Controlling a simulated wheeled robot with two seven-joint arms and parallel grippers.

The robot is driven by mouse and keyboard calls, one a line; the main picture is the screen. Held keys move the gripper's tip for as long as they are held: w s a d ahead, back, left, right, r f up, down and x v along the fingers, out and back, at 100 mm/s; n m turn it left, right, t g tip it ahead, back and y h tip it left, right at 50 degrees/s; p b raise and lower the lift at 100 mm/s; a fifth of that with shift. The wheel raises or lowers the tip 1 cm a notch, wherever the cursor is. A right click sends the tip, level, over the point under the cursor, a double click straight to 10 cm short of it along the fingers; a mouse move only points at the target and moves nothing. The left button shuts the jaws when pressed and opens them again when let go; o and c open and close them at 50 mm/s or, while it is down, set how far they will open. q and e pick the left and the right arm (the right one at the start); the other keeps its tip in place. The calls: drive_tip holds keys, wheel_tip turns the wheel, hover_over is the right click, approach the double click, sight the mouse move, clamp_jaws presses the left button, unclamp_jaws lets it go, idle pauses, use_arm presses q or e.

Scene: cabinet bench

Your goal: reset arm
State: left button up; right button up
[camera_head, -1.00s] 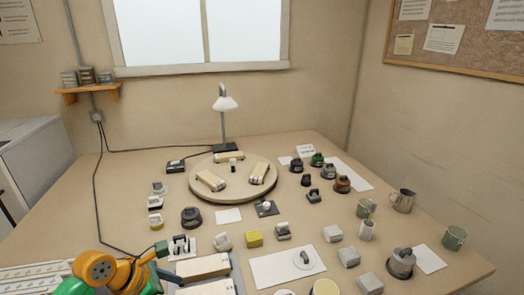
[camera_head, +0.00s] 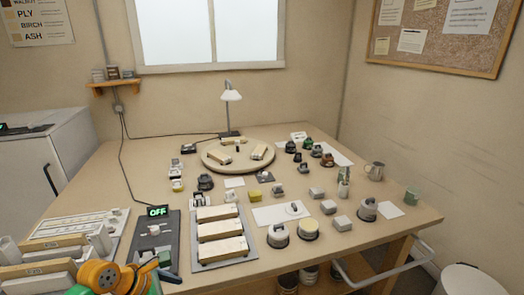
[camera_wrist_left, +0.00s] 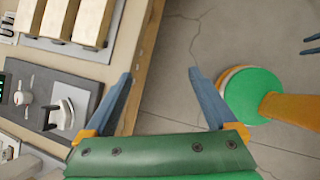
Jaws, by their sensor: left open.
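My left gripper (camera_wrist_left: 160,98) is open in the left wrist view, with nothing between its blue fingers. The left finger overlaps the bench edge and the right one is over the floor. In the head view my left arm (camera_head: 98,275) comes in at the lower left, by the bench's front edge. A green and orange part (camera_wrist_left: 250,95), which looks like my other arm, shows at the right of the wrist view. Blue finger-like tips (camera_wrist_left: 312,44) are cut off at that view's right edge; their opening cannot be judged.
A dark board (camera_head: 158,238) with an "OFF" display stands near my left arm. Beside it a grey tray (camera_head: 190,240) holds three wooden blocks. A round turntable (camera_head: 215,163), small devices and mugs fill the bench behind. The floor (camera_wrist_left: 180,60) in front is clear.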

use_arm(q)
drive_tip(key=s+a+f+m+y, duration=0.1)
drive_tip(key=s+f+m, duration=0.25)
drive_tip(key=f, duration=0.45)
drive_tip(key=s+a+f+m+g+y, duration=0.1)
drive_tip(key=s+a+f+m+y, duration=0.2)
drive_tip(key=f, duration=0.5)
drive_tip(key=s+f+m, duration=0.4)
drive_tip(key=f+m, duration=0.1)
drive_tip(key=f, duration=0.3)
drive_tip(key=s+d+f+m+g, duration=0.1)
drive_tip(key=s+d+f+m, duration=0.1)
drive_tip(key=s+f+m, duration=0.3)
drive_tip(key=s+d+f+m+g, duration=0.1)
drive_tip(key=s+d+f+m, duration=0.2)
drive_tip(key=s+m, duration=0.7)
drive_tip(key=s+f, duration=0.2)
drive_tip(key=s, duration=0.7)
drive_tip(key=shift+s+m+g+y, duration=0.15)
drive_tip(key=shift+m+g+y, duration=0.15)
drive_tip(key=shift+m+y, duration=0.1)
